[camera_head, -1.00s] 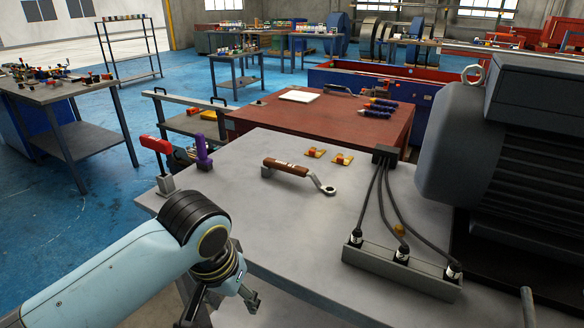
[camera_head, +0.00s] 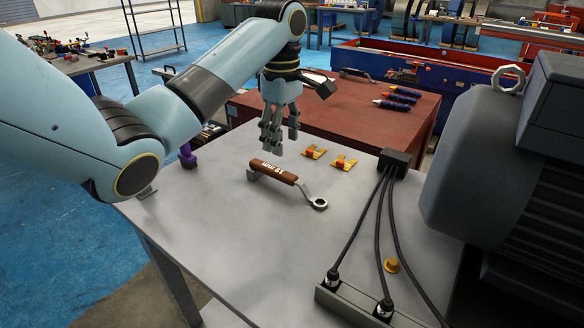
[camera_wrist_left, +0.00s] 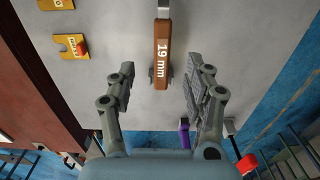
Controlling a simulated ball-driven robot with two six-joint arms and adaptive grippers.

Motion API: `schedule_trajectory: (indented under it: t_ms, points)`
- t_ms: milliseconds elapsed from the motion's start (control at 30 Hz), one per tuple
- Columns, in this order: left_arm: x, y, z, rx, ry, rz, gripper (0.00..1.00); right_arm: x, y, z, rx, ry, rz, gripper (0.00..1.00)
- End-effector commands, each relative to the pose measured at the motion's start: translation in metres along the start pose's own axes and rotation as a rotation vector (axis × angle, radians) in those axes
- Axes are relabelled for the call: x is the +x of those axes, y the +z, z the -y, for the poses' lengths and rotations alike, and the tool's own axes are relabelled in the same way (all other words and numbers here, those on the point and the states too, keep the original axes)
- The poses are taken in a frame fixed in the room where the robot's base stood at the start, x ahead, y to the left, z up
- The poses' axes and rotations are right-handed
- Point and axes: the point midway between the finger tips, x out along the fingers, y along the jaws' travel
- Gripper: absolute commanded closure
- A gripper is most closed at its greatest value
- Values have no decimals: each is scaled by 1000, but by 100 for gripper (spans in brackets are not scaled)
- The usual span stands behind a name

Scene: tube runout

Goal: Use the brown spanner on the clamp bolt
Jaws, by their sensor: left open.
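The brown spanner (camera_head: 275,172) lies on the grey table top, its handle marked "19 mm" and its ring end (camera_head: 319,203) pointing right toward the front. My left gripper (camera_head: 278,140) points down above and just behind the handle, open and empty. In the left wrist view the brown handle (camera_wrist_left: 163,50) lies beyond the two spread fingers (camera_wrist_left: 160,78), in line with the gap between them. A brass-coloured bolt-like piece (camera_head: 391,265) shows among the black cables; I cannot tell whether it is the clamp bolt. My right gripper is out of view.
Two yellow tags (camera_head: 313,152) (camera_head: 344,163) lie behind the spanner. A large grey motor (camera_head: 470,160) and a grey cable bar (camera_head: 350,308) bound the right side. A purple piece (camera_head: 188,155) stands at the left edge. The table's front middle is clear.

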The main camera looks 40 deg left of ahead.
Motion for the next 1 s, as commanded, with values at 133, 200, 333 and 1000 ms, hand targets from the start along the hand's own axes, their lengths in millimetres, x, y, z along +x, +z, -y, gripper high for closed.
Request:
schedule_trajectory:
  t_ms: [133, 200, 333, 1000]
  points:
    - [23, -1, 0, -23, -9, 4, 48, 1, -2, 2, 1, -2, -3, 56]
    - [34, -1, 0, -22, -8, 4, 48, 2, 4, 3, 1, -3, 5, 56]
    - [49, -1, -1, -20, -5, 3, 48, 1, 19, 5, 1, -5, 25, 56]
    - [104, 2, 0, -17, -3, 2, 48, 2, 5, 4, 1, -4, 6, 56]
